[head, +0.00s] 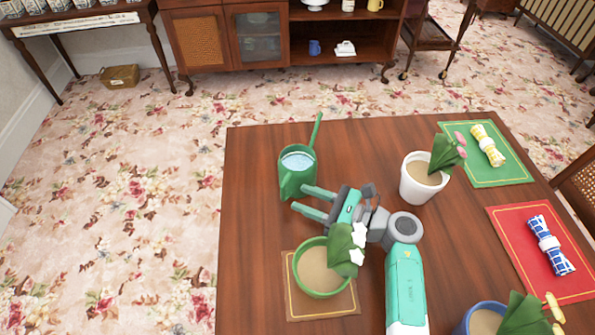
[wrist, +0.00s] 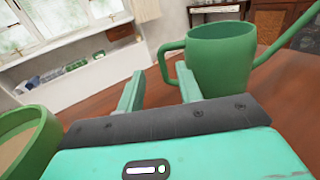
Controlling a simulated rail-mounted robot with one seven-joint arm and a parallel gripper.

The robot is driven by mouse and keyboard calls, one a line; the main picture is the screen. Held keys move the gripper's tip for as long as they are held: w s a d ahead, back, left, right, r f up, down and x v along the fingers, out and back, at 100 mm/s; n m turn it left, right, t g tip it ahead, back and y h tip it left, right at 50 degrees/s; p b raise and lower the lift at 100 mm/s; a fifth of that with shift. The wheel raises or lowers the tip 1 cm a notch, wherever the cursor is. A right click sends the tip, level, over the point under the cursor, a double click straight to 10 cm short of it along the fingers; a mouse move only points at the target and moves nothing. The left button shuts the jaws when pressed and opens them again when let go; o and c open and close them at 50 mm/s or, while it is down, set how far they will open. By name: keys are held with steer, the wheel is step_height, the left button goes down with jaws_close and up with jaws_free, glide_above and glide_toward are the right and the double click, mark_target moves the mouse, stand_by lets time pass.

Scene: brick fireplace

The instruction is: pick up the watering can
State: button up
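The green watering can (head: 291,184), with water inside and a long spout pointing away to the upper right, stands upright near the table's left edge. It also shows in the wrist view (wrist: 222,62), with its handle on the left side. My gripper (head: 312,201) is open and empty, low over the table, its two fingers pointing left towards the can's near side. In the wrist view my gripper (wrist: 160,90) has its fingers apart, the right finger close below the can's handle. I cannot tell whether it touches.
A green pot (head: 302,284) with a white-flowered plant sits on a brown mat (head: 338,303) close by my gripper. A white pot (head: 411,190) stands to the right, a blue pot (head: 463,327) at the front. Placemats with napkins (head: 487,146) lie on the right. The table's far left is clear.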

steer(key=x, duration=0.1)
steer(key=b+x, duration=0.1)
steer(key=x, duration=0.3)
steer(key=shift+w+f+b, duration=0.1)
steer(key=shift+f+b, duration=0.3)
steer(key=shift+d, duration=0.1)
jaws_close()
steer(key=shift+r, duration=0.15)
step_height(320, 180, up, 10)
steer(key=p, duration=0.4)
